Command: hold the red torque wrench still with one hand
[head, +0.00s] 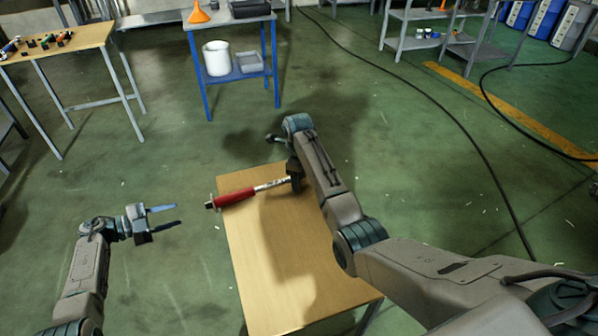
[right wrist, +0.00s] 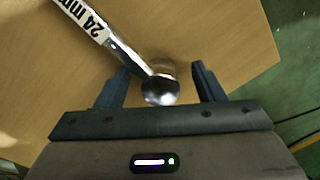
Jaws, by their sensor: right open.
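The red torque wrench (head: 240,197) lies near the far end of the wooden table, its red handle reaching past the left edge. Its metal shaft points right, under my right arm. In the right wrist view, the wrench's round metal head (right wrist: 160,90) and a shaft with a "24 mm" label show between the fingers. My right gripper (right wrist: 164,82) is open around the head, with a gap on each side. In the head view its fingers are mostly hidden by my arm. My left gripper (head: 160,217) is open and empty, left of the table and apart from the handle.
The wooden table (head: 262,270) is otherwise bare. Another wooden table (head: 70,38) is at the far left. A black cable (head: 440,110) crosses the green floor at right.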

